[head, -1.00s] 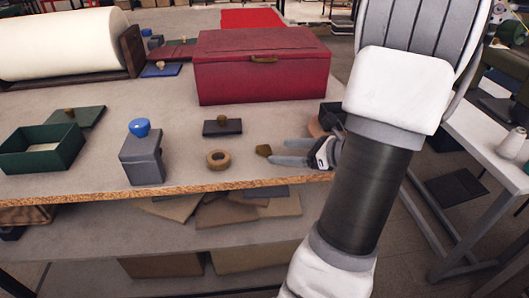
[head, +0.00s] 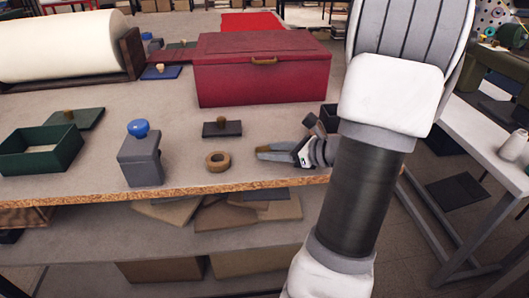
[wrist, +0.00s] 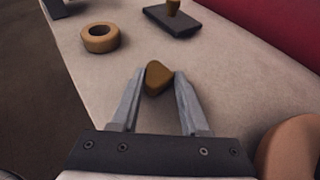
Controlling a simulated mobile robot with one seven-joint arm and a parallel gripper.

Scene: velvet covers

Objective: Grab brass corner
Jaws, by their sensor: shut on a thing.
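The brass corner (wrist: 158,78) is a small brown-gold piece between my fingertips in the wrist view. In the head view it shows only as a small dull sliver (head: 263,149) at the fingertips, mostly hidden by them. My gripper (wrist: 156,82) is shut on it, with a finger on each side. In the head view my gripper (head: 272,152) is low over the worktable (head: 95,165), near its front edge. I cannot tell whether the corner still touches the tabletop.
A tape roll (head: 217,161) and a dark knobbed plate (head: 222,129) lie left of my gripper. A grey block with a blue knob (head: 140,160) stands farther left. A red case (head: 262,75) stands behind. A green open box (head: 42,150) is at far left.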

